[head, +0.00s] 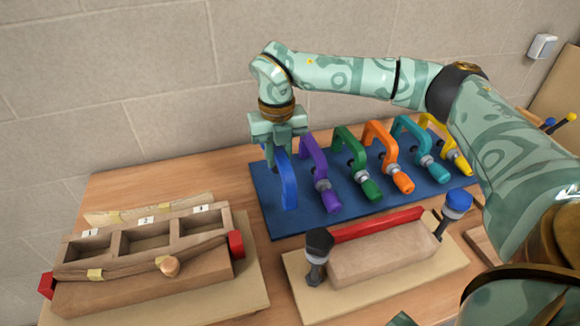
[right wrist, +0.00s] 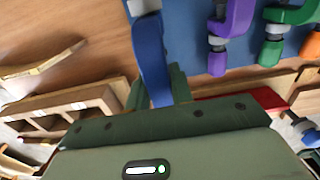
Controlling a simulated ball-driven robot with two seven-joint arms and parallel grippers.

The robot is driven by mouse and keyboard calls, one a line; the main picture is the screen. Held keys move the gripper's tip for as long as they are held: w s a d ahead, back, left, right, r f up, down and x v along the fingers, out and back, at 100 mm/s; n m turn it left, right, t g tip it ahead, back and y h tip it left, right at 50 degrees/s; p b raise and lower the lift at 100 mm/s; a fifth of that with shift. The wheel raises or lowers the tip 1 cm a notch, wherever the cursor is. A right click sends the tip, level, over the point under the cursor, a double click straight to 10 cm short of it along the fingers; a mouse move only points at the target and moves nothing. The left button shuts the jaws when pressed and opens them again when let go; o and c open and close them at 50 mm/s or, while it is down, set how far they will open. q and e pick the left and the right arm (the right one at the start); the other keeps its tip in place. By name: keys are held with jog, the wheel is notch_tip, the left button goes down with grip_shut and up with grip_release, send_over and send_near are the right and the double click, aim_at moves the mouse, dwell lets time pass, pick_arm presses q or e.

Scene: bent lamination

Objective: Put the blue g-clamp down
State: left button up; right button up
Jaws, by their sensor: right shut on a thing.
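The blue g-clamp (head: 288,186) is upright at the left end of the blue mat (head: 262,199). My right gripper (head: 278,150) is shut on its upper part from above. In the right wrist view the blue g-clamp (right wrist: 149,55) runs up from between the fingers of my right gripper (right wrist: 158,88), over the mat's edge. I cannot tell whether its lower end touches the mat. My left gripper is not in view.
A row of clamps stands on the mat to the right: purple (head: 318,172), green (head: 352,160), orange (head: 386,152), teal and yellow. In front is a board with a wooden block (head: 385,252) and two clamps. A three-compartment wooden form (head: 148,245) sits at left.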

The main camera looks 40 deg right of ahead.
notch_tip(320, 180, down, 7)
jog(key=shift+b, duration=0.8)
jog(key=shift+w, duration=0.1)
jog(key=shift+r, duration=0.1)
jog(key=o, duration=0.9)
notch_tip(320, 180, up, 12)
jog(key=p, duration=0.3)
